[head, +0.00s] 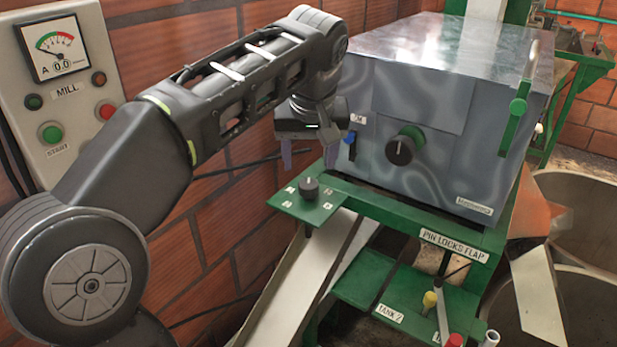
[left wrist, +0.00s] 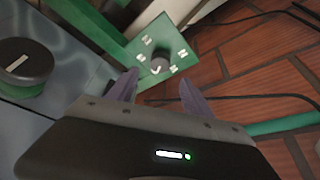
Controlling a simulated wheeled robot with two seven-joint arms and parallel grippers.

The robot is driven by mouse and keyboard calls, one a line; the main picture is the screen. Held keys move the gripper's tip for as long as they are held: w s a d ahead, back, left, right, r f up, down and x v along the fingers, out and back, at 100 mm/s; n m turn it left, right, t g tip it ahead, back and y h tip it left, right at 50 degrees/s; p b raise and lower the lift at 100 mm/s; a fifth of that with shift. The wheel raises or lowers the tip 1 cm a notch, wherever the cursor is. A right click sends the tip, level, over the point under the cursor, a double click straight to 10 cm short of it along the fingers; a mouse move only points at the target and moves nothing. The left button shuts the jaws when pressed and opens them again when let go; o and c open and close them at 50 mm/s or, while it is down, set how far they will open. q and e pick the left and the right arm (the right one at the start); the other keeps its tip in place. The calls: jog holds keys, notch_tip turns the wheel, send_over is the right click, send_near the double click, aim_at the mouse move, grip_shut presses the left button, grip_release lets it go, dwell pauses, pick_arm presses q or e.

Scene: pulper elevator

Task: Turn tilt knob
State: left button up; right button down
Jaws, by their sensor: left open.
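A small black knob (head: 309,188) with a pale mark stands on a green plate (head: 283,203) with several white labels around it. In the left wrist view this knob (left wrist: 160,65) shows beyond and between the fingertips. My left gripper (head: 308,158) is open and empty, pointing down above the small knob, apart from it. A larger black knob (head: 400,151) with a white mark sits on the front of the grey metal housing (head: 455,130). It also shows in the left wrist view (left wrist: 25,65), left of my gripper. No readable label tells which knob is the tilt knob.
A blue-tipped lever (head: 350,138) is close to the right of my left gripper. A brick wall (head: 235,215) and mill panel (head: 68,100) are at the left. A sloping chute (head: 310,275) lies below the green plate. A green-handled lever (head: 514,115) is on the housing's right.

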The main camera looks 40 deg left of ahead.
aim_at(309, 184)
pick_arm(q)
jog(key=x, duration=0.7)
jog(key=shift+w+a+f, duration=0.1)
jog(key=shift+f, duration=0.25)
grip_shut()
dwell(0.3)
